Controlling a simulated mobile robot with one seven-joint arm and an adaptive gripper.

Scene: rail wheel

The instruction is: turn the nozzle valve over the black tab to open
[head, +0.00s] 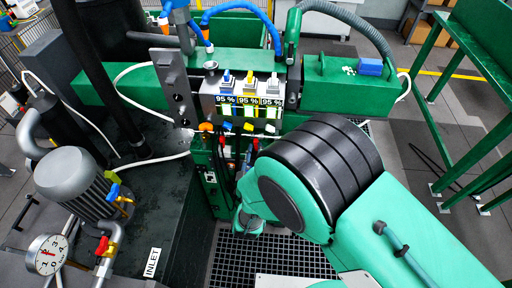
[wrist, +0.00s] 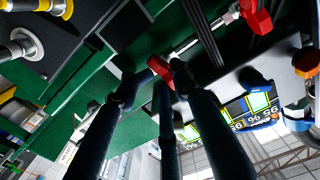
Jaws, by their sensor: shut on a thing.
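A red valve handle (wrist: 160,68) is in the wrist view, at the tips of my gripper's dark fingers (wrist: 156,75). My gripper is shut on it. A second red handle (wrist: 254,16) sits farther up and right on a metal fitting, apart from the fingers. I cannot make out a black tab clearly beside the gripped handle. In the head view my teal arm reaches toward the lower part of the valve panel (head: 207,106), and the fingertips and the gripped handle cannot be made out there.
The panel carries several coloured levers and "95 %" labels, seen upside down in the wrist view (wrist: 250,110). An orange knob (wrist: 306,62) is at right there. Hoses hang below the panel. A pump motor (head: 72,174) and gauge (head: 47,254) stand at left. Dark floor grating (head: 270,255) lies below.

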